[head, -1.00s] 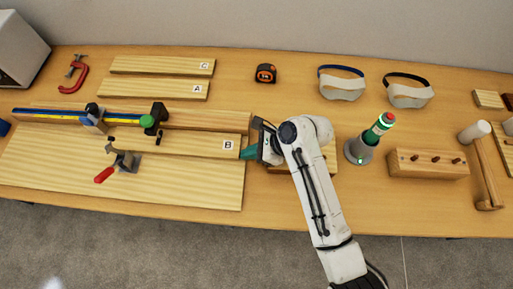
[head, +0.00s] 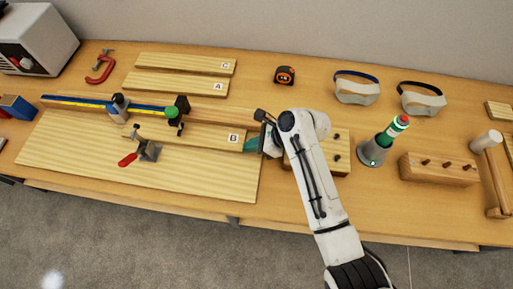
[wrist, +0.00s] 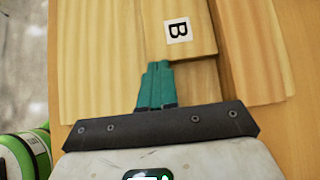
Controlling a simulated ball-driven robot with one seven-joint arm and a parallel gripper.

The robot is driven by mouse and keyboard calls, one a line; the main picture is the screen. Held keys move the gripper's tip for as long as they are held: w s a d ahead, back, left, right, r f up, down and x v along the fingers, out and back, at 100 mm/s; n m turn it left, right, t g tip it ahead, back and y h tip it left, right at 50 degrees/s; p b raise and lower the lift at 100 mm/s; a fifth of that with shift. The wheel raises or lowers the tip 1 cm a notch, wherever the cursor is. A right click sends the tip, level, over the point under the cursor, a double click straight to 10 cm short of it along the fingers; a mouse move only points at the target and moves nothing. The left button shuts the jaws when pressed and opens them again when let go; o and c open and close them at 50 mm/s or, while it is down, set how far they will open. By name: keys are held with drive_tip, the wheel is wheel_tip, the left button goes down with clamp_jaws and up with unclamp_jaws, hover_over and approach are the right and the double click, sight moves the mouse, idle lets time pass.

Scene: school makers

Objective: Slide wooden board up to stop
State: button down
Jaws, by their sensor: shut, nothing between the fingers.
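The wooden board marked B (head: 205,136) lies flat on a wide wooden base (head: 110,165), along a fence with a blue and yellow scale (head: 75,104). A grey block (head: 119,107) and a black block with a green knob (head: 179,108) sit on the fence. I cannot tell which is the stop, or whether the board's left end touches anything. My gripper (head: 250,145), with teal fingers, is shut and empty at the board's right end. In the wrist view the fingertips (wrist: 158,66) meet the end of board B (wrist: 200,40), near its corner; contact looks likely.
A toggle clamp with a red handle (head: 128,160) stands at the board's front edge. Boards A (head: 175,84) and C (head: 185,63) lie behind the fence.

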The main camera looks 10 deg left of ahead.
drive_tip(key=shift+s+a, duration=0.2)
idle(0.3)
